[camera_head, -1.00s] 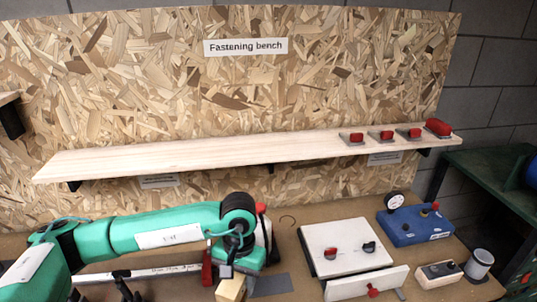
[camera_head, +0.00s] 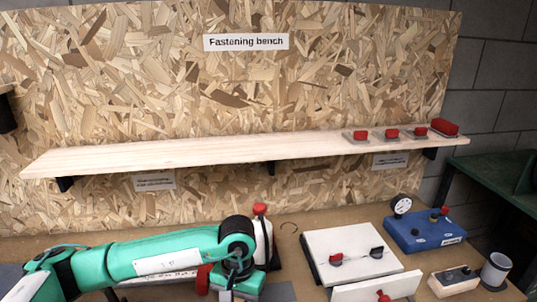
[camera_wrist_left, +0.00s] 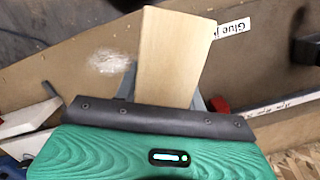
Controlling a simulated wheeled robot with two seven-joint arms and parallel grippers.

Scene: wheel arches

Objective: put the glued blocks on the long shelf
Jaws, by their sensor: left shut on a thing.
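The long shelf (camera_head: 200,153) is a pale plank on brackets along the chipboard wall in the head view. Its left and middle parts are bare. My left gripper (camera_wrist_left: 163,92) is shut on the glued blocks (camera_wrist_left: 172,55), a pale wooden piece in the left wrist view. In the head view my left arm (camera_head: 165,259) reaches in from the left, below the shelf. Its fingertips and the held piece are cut off by the bottom edge there. My right gripper is not in view.
Several red-topped pieces (camera_head: 392,133) sit at the shelf's right end. A white panel (camera_head: 347,252), a blue box (camera_head: 428,230) and a grey cup (camera_head: 496,269) stand on the bench at right. A red-capped bottle (camera_head: 262,235) stands behind my wrist.

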